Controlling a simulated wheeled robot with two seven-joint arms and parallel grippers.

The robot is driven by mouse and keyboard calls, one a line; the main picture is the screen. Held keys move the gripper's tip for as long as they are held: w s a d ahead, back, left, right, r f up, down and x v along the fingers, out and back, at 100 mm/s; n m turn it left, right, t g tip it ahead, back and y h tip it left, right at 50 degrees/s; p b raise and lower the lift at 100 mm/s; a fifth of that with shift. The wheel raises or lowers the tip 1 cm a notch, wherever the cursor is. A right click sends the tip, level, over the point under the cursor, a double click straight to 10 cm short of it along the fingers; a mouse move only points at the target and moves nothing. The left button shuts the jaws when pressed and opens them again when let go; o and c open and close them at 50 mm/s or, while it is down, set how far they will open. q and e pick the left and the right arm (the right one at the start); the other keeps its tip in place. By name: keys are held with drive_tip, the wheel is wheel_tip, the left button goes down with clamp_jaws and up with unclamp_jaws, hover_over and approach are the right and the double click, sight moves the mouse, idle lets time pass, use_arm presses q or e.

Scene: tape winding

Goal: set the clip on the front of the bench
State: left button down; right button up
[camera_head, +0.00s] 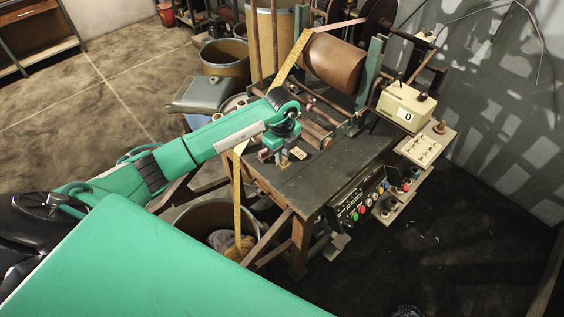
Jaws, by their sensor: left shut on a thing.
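The bench (327,180) has a dark, worn top, and its front part is largely bare. My left arm reaches in from the left over the bench. My left gripper (284,160) points down just above the bench's front part and is shut on a small tan-brown piece, which looks like the clip (284,165). The fingers hide most of it, and I cannot tell if it touches the bench top. A small pale piece (298,153) lies right beside the gripper. My right gripper is not in view.
A yellow tape (290,62) runs from a large brown roller (335,62), passes behind my arm and hangs into a bin (213,218). A cream counter box (405,105) and a button panel (368,198) are at the right. Bare top lies right of the gripper.

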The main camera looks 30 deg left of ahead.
use_arm(q)
drive_tip(key=shift+f, duration=0.9)
wheel_tip(320, 180, down, 4)
drive_tip(key=shift+f+p, duration=0.1)
drive_tip(key=shift+p, duration=0.55)
drive_tip(key=shift+f, duration=0.1)
drive_tip(key=c, duration=1.4)
unclamp_jaws()
drive_tip(key=shift+f, duration=0.1)
